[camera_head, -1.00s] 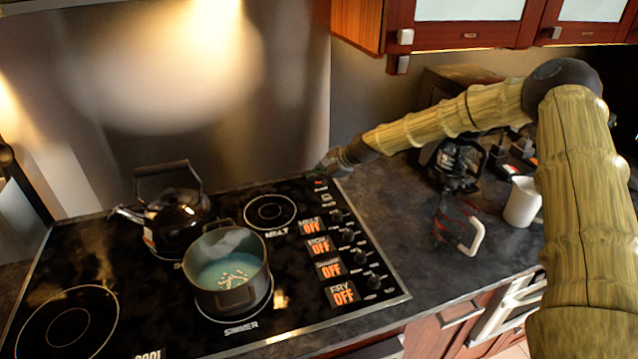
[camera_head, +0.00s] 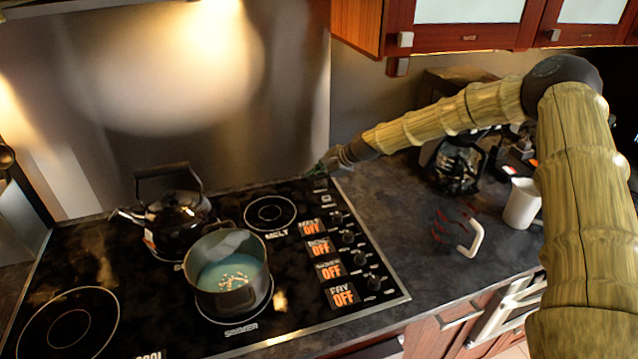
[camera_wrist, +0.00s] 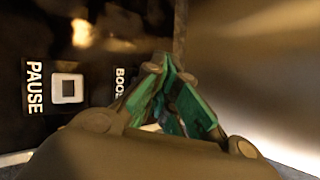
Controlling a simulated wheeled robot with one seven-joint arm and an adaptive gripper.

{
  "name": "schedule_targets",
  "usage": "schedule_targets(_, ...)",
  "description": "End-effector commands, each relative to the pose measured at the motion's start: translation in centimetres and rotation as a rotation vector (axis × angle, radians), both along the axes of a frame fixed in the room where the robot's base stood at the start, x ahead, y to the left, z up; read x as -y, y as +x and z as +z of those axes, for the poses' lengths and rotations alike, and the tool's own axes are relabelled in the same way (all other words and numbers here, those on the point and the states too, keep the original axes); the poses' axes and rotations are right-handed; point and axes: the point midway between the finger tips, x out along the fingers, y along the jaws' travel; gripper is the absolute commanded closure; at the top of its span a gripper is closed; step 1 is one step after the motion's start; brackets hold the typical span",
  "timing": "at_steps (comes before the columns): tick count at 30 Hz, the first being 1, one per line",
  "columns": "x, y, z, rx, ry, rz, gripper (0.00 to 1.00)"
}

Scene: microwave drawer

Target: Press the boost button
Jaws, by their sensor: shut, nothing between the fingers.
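The boost button's label (camera_wrist: 120,82) shows in the wrist view on the black cooktop panel, its last letters cut off by my gripper. The button itself is hidden behind the fingers. My gripper (camera_wrist: 168,66) is shut and empty, its green fingertips close together just right of the label. Whether they touch the panel I cannot tell. A pause button (camera_wrist: 67,88) with a light square sits left of the label. In the head view my gripper (camera_head: 320,168) is at the far right corner of the cooktop (camera_head: 120,240), over the top end of its control column.
A black kettle (camera_head: 178,222) and a pot (camera_head: 228,298) with blue-green liquid stand on the cooktop. Several knobs with OFF displays (camera_head: 320,248) run down its right side. A white mug (camera_head: 521,204) stands on the right counter. The metallic back wall (camera_head: 270,100) is close behind my gripper.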

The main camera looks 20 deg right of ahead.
Motion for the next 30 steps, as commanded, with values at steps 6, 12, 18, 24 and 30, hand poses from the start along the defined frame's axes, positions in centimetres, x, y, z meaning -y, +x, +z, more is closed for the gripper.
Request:
schedule_targets(6,0.0,0.0,0.1,-0.001,0.000,0.000,1.00)
schedule_targets(12,0.0,0.0,0.4,0.000,0.001,-0.001,1.00)
schedule_targets(18,0.0,0.0,1.8,-0.001,0.000,-0.001,1.00)
schedule_targets(24,0.0,0.0,3.4,0.000,0.001,-0.001,1.00)
schedule_targets(30,0.1,0.0,4.8,-0.001,0.000,-0.002,1.00)
